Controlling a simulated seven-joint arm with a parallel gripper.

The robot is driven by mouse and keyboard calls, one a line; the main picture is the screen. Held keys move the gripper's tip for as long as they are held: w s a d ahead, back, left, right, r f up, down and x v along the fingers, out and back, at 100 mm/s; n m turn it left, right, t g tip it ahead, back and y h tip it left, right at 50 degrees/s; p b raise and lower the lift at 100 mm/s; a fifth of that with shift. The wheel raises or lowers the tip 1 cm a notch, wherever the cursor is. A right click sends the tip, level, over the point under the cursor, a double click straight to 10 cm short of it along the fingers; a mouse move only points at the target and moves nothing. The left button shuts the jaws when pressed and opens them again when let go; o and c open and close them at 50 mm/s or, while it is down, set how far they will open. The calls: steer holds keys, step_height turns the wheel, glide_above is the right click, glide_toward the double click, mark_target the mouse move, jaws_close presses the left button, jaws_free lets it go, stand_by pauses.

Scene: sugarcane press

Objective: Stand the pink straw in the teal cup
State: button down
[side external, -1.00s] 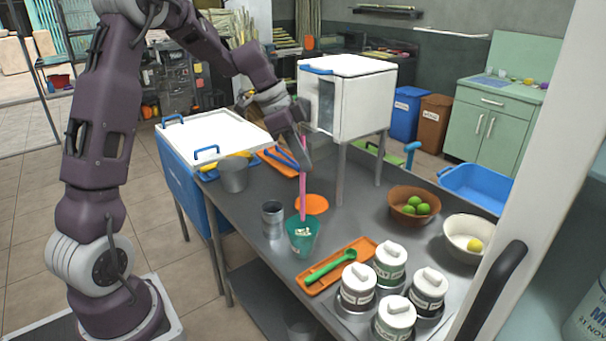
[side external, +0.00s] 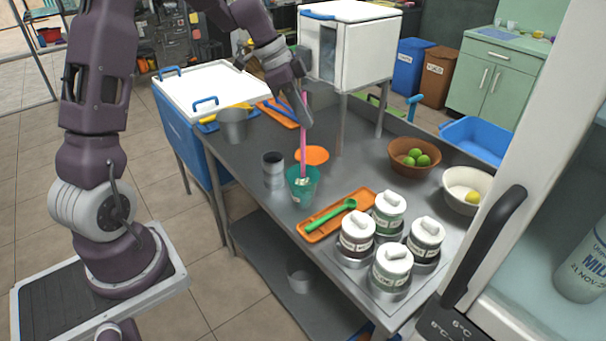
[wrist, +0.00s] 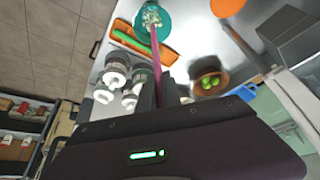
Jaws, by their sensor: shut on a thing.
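The pink straw (side external: 303,145) is upright, its upper part held in my gripper (side external: 303,104). The teal cup (side external: 303,194) stands on the metal table with pale pieces inside. In the side view the straw's lower end overlaps the cup's mouth and seems to be just inside the rim; its exact depth is hard to tell. In the wrist view the straw (wrist: 155,52) runs from between the fingers (wrist: 160,92) to the teal cup (wrist: 148,32), its far end over the pale pieces.
A metal tumbler (side external: 273,170) stands close left of the cup, an orange disc (side external: 312,155) behind it. An orange tray (side external: 325,222) with a green spoon (side external: 330,214) and several lidded jars (side external: 357,232) are at the front right. A brown bowl (side external: 413,157) holds green fruit.

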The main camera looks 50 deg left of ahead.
steer(key=shift+f, duration=3.95)
steer(key=c, duration=1.5)
jaws_free()
steer(key=shift+o, duration=0.2)
step_height(320, 180, up, 7)
